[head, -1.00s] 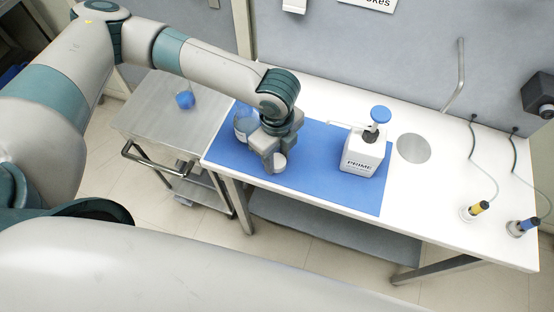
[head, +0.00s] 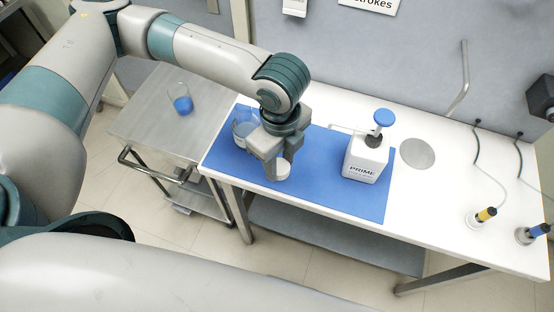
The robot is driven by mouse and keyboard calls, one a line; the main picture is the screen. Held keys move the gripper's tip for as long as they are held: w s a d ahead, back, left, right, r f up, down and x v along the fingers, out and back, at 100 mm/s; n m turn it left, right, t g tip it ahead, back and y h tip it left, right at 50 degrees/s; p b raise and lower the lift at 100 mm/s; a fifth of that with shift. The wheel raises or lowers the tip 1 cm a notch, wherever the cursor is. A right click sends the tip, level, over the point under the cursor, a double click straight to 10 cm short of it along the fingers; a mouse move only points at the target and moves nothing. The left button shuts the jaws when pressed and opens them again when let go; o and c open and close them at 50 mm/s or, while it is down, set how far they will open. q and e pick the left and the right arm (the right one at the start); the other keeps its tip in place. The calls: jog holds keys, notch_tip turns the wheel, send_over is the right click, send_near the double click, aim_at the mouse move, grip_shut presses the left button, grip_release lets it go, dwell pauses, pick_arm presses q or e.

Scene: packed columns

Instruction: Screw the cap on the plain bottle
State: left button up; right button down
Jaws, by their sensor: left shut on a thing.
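My left gripper (head: 273,166) points down over the left part of the blue mat (head: 330,190). It is shut on a small white round thing (head: 283,171) at its fingertips, which looks like the cap or the top of a white bottle. The fingers hide part of it, so I cannot tell which. A clear round vessel (head: 243,131) stands just behind and left of the gripper, partly hidden by it. A white bottle marked PRIME (head: 364,161), with a blue-topped pump (head: 384,118), stands upright to the right. My right gripper is not in view.
A steel trolley (head: 160,130) at the left bears a glass with blue liquid (head: 182,104). A round grey disc (head: 418,154), a bent metal rod (head: 460,80), and yellow (head: 483,217) and blue (head: 534,233) corded tools are to the right. The mat's centre is clear.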

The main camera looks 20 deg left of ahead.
pick_arm(q)
jog(key=s+d+r+b, duration=0.1)
jog(key=s+d+r, duration=0.3)
jog(key=s, duration=0.3)
jog(key=shift+s+r+b, duration=0.2)
jog(key=shift+r+b, duration=0.15)
jog(key=shift+r, duration=0.2)
jog(key=shift+f, duration=0.1)
